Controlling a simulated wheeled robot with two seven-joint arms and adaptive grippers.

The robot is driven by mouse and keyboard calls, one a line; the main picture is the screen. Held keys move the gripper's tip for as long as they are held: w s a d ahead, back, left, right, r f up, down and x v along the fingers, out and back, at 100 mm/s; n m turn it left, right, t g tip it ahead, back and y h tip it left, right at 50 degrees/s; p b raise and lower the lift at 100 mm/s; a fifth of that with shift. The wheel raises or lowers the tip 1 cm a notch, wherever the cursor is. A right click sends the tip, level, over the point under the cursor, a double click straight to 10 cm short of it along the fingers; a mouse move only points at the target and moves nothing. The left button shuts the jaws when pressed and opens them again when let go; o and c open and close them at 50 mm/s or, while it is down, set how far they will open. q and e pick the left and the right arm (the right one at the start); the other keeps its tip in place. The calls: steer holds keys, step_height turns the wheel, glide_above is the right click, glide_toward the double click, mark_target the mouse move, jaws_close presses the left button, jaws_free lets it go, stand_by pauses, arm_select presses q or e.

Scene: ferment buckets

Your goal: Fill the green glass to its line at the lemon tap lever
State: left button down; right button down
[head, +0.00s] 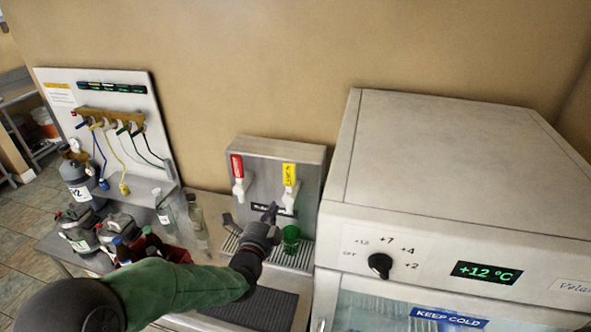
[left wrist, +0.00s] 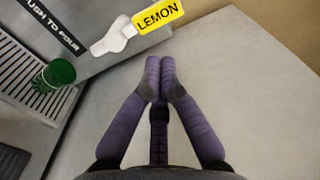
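The green glass (head: 290,238) stands upright on the slotted drip tray under the yellow-tagged tap. It also shows at the left of the left wrist view (left wrist: 58,72); its line and fill level cannot be made out. The lemon tap lever (head: 290,176) has a white handle and a yellow tag, which reads LEMON in the left wrist view (left wrist: 158,17). My left gripper (head: 270,212) is in front of the dispenser, just left of the glass in the head view. Its purple fingers (left wrist: 160,64) are together and empty, apart from the lever. My right gripper is not in view.
A red-tagged tap (head: 238,168) is left of the lemon tap on the steel dispenser (head: 265,150). A large white cooler (head: 430,170) stands close on the right. Bottles (head: 165,210) and grey canisters (head: 76,230) crowd the left side.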

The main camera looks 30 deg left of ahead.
arm_select(q)
steer(key=p, duration=0.2)
glide_toward(289, 173)
steer(key=x, duration=0.7)
steer(key=shift+a, duration=0.1)
stand_by(0.4)
stand_by(0.4)
